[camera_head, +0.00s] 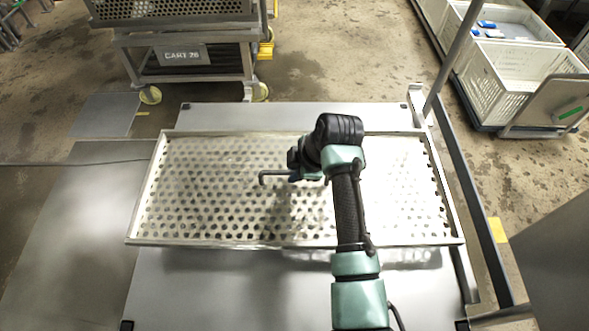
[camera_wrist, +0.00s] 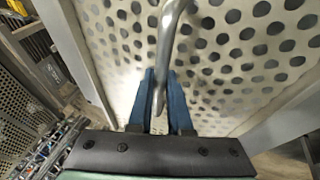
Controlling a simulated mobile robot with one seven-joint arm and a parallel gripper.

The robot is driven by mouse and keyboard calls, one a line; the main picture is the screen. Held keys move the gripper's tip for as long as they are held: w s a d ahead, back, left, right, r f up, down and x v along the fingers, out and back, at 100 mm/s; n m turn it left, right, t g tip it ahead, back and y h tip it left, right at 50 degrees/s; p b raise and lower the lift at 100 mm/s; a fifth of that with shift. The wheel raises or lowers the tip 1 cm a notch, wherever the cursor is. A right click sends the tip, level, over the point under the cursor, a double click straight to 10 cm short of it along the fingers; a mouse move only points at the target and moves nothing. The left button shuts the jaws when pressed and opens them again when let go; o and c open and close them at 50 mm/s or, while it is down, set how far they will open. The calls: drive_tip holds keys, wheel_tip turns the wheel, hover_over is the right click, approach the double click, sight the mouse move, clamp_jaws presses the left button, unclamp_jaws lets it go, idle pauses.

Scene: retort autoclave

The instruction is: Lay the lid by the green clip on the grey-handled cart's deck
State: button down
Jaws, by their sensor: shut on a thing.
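The lid (camera_head: 220,180) is a wide perforated metal panel with a raised rim, lying roughly level over a flat grey metal deck (camera_head: 220,290). A dark shadow runs under its front edge; I cannot tell whether it touches the deck. My gripper (camera_head: 300,177) is over the lid's middle, shut on its bent grey handle (camera_head: 268,177). In the wrist view, my blue fingers (camera_wrist: 160,100) close around the handle rod (camera_wrist: 167,40), with the lid's holes (camera_wrist: 235,50) behind. A green strip (camera_head: 570,112) shows on a grey panel at far right; I cannot tell if it is the clip.
A grey rail (camera_head: 470,180) runs along the deck's right side. White crates (camera_head: 510,80) stand on a low base at the back right. A cart labelled "CART 26" (camera_head: 182,54), with yellow wheels and a perforated basket, stands at the back left. Wet floor is open between them.

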sight(296, 185)
drive_tip(key=shift+w+f+b, duration=0.15)
drive_tip(key=shift+f+b, duration=1.3)
drive_tip(key=shift+f, duration=0.75)
drive_tip(key=shift+f, duration=0.3)
drive_tip(key=c, duration=0.8)
unclamp_jaws()
drive_tip(key=shift+o, duration=0.2)
drive_tip(key=shift+s+f, duration=0.25)
drive_tip(key=shift+f, duration=0.05)
drive_tip(key=p+v, duration=0.4)
drive_tip(key=v, duration=0.9)
drive_tip(key=shift+w+r, duration=0.15)
drive_tip(key=shift+r, duration=0.05)
